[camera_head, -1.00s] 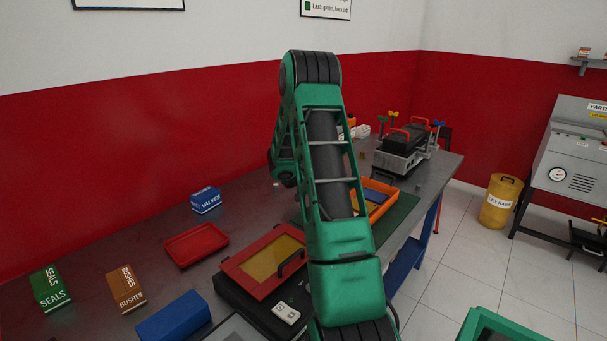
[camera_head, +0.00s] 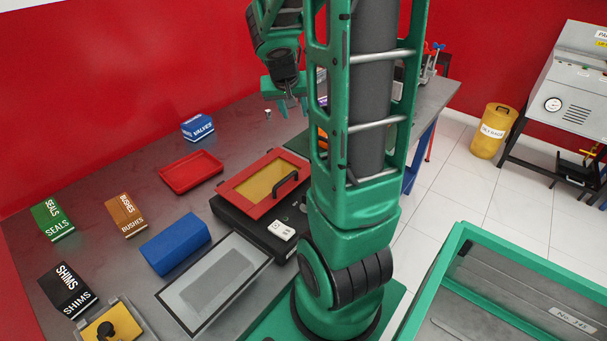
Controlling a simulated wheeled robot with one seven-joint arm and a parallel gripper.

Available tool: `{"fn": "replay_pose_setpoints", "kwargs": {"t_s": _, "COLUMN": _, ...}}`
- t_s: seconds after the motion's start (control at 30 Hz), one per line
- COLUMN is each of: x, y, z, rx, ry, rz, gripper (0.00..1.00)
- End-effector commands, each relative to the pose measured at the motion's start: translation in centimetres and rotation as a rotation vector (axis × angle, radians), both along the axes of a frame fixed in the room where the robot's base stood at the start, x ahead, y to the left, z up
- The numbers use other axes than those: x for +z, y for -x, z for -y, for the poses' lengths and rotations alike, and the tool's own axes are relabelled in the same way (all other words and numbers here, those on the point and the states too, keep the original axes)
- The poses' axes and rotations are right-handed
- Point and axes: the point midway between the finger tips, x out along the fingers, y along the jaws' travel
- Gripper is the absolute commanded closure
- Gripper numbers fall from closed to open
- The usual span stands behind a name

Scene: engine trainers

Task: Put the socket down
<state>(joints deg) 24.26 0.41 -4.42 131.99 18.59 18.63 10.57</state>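My gripper (camera_head: 293,105) hangs above the back of the workbench, left of my raised arm link. Its two fingers point down and look apart, with nothing visible between them. A small grey piece (camera_head: 267,113) stands on the bench just left of the gripper and apart from it in the picture. It may be the socket, but it is too small to be sure. My arm hides much of the bench to the right.
The bench holds a blue VALVES box (camera_head: 198,127), a red tray (camera_head: 191,172), a black case with a red-framed lid (camera_head: 264,184), a blue block (camera_head: 175,243) and a glass-topped panel (camera_head: 214,282). Bare bench lies between the VALVES box and the gripper.

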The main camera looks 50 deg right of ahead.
Motion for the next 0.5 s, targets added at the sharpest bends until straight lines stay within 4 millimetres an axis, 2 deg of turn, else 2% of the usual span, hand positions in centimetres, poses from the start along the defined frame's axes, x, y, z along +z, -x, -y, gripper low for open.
{"fn": "replay_pose_setpoints", "kwargs": {"t_s": 0.1, "x": 0.6, "y": 3.5, "z": -3.9, "rx": 0.037, "ry": -0.078, "rz": -0.054, "gripper": 0.63}}
{"fn": "replay_pose_setpoints", "kwargs": {"t_s": 0.5, "x": 0.9, "y": 16.0, "z": -16.2, "rx": 0.211, "ry": -0.361, "rz": -0.248, "gripper": 0.63}}
